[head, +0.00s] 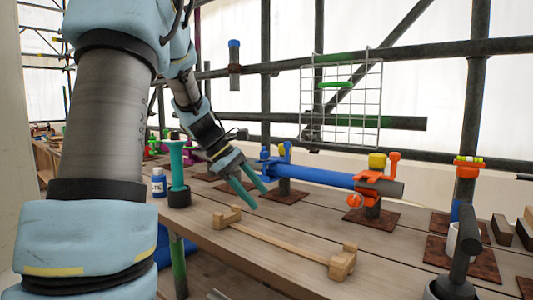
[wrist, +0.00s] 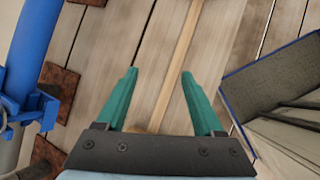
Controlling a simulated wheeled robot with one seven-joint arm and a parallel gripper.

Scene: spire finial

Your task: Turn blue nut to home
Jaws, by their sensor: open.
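A blue clamp fitting (head: 264,163) sits at the left end of a blue tube (head: 315,175) on the bench; I cannot make out a separate nut on it. In the wrist view the blue tube (wrist: 24,50) runs down the left side, with a blue bracket (wrist: 36,110) lower on it. My gripper (head: 260,198) has teal fingers, spread open with nothing between them. It is over the bench, in front of the tube's left end and apart from it. In the wrist view my gripper (wrist: 159,73) points down at bare planks and a wooden bar.
A wooden bar with end blocks (head: 285,243) lies on the bench (head: 240,262). A teal post (head: 177,165) and a small bottle (head: 158,182) stand left. Orange clamps (head: 377,183) hold the tube's right end. A wire grid (head: 341,100) hangs behind.

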